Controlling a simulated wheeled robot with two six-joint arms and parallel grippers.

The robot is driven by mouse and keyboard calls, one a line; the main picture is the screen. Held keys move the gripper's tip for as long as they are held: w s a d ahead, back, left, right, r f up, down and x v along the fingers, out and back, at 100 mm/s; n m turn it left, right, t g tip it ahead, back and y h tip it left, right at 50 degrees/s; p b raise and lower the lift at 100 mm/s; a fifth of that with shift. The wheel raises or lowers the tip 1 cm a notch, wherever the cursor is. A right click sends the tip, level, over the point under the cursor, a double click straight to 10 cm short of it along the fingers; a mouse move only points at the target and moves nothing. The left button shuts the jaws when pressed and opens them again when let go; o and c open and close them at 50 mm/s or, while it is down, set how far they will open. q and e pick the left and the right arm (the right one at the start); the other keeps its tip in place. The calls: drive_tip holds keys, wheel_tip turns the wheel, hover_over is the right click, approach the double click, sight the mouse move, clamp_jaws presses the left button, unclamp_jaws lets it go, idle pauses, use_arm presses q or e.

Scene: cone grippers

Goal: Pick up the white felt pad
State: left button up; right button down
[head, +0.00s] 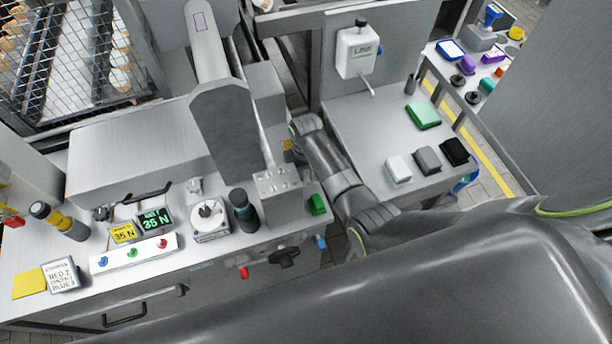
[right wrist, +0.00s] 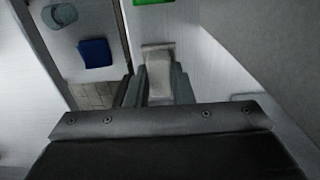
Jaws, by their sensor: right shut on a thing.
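In the right wrist view my right gripper (right wrist: 160,78) is shut on a pale, narrow, flat-looking piece (right wrist: 158,66), which looks like the white felt pad. The gripper body covers the lower part of that view. In the head view my dark right arm crosses the middle; its jaws cannot be made out. A white block-like pad (head: 398,167) lies on the right table beside a grey pad (head: 427,159) and a black pad (head: 454,152). My left gripper cannot be made out.

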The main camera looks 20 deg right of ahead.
sight(306, 173)
wheel_tip(306, 173, up, 10)
drive_tip(key=b, duration=0.1)
idle(0.6)
